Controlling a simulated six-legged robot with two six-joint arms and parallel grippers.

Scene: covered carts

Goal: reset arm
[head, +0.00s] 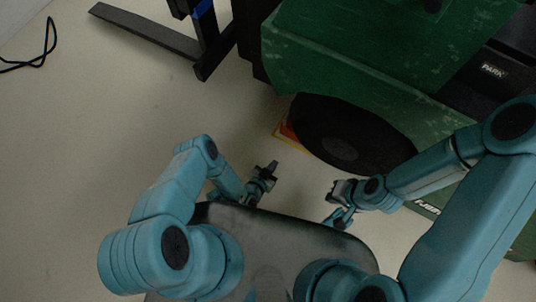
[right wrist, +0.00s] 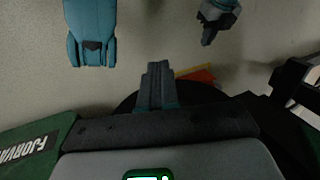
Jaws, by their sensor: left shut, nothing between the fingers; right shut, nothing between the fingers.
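My left gripper (head: 268,170) is shut and empty, just past the front edge of my own body in the head view. My right gripper (head: 334,202) is shut and empty, near the right front of my body. In the right wrist view, the right gripper (right wrist: 159,70) points up the picture with its fingers together. My left gripper (right wrist: 208,38) also shows at the top right there. Neither gripper is seen touching anything.
A green cart or vehicle (head: 370,50) with a black wheel (head: 350,135) stands close ahead on the right. A black fork-like frame (head: 150,32) is at upper left. An orange-yellow piece (head: 290,138) lies by the wheel. A black cable (head: 40,55) is far left.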

